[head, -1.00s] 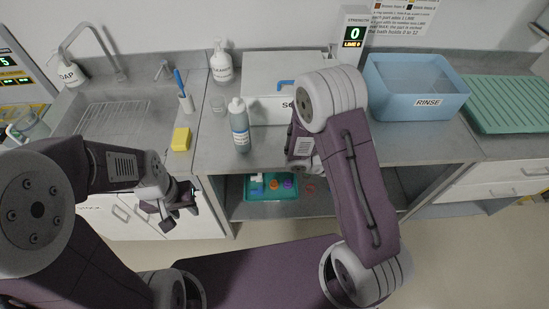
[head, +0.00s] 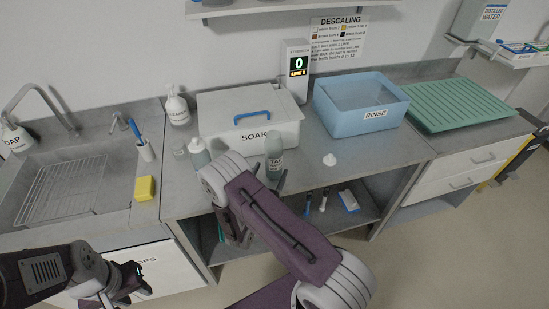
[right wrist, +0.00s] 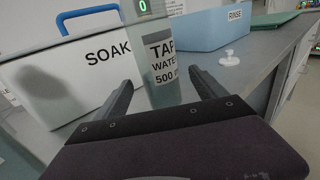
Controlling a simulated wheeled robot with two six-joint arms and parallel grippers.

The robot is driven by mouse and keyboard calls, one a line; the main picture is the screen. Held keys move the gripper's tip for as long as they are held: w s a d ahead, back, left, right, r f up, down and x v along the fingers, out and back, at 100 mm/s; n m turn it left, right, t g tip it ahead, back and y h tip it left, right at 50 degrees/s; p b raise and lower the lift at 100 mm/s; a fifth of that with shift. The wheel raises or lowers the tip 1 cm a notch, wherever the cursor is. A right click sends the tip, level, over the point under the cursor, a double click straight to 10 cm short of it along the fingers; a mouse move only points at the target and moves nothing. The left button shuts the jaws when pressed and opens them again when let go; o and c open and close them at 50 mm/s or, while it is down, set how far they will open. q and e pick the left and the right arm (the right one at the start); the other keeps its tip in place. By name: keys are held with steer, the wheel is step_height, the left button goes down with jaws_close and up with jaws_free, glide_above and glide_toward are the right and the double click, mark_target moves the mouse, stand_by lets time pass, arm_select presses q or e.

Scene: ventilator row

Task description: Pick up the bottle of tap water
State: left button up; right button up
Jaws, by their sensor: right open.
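The tap water bottle (head: 275,145), clear grey-green with a white label, stands upright near the front of the counter, before the SOAK box. In the right wrist view its label (right wrist: 162,58) reads TAP WATER 500, and its top is cut off. My right gripper (head: 270,180) is open at the bottle. In the right wrist view its two fingers (right wrist: 163,82) point toward the bottle, one on each side, with gaps visible. My left gripper (head: 138,281) is low at the left, in front of the cabinet, away from the bottle; its finger opening is unclear.
A second bottle (head: 200,155) with a white cap stands left of the tap water, partly behind my right arm. The SOAK box (head: 230,118) is behind. A small white piece (head: 329,160) lies to the right, before the blue RINSE tub (head: 375,115). The right front counter is mostly clear.

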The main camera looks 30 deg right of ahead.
mark_target(276, 158)
steer(key=shift+w+d+r+p, duration=0.25)
steer(key=shift+d+r+p, duration=0.1)
steer(key=shift+r, duration=0.4)
steer(key=x, duration=0.3)
steer(key=p+x, duration=0.1)
steer(key=x, duration=0.1)
steer(key=shift+w+d+f, duration=0.15)
steer(key=shift+w+f, duration=0.05)
steer(key=shift+f, duration=0.15)
arm_select(q)
steer(key=shift+s+a+r, duration=0.25)
steer(key=shift+r, duration=0.3)
steer(key=shift+s+a+r, duration=0.25)
steer(key=shift+r, duration=0.3)
arm_select(e)
steer(key=shift+w+d, duration=0.3)
steer(key=c, duration=1.7)
steer(key=shift+r, duration=0.1)
steer(key=shift+r, duration=0.5)
arm_select(q)
steer(key=shift+f+b, duration=0.55)
steer(key=shift+f, duration=0.05)
arm_select(e)
steer(key=s+d+r, duration=0.6)
steer(key=s+r, duration=0.3)
steer(key=shift+s+d+r, duration=0.25)
steer(key=shift+d+r, duration=0.15)
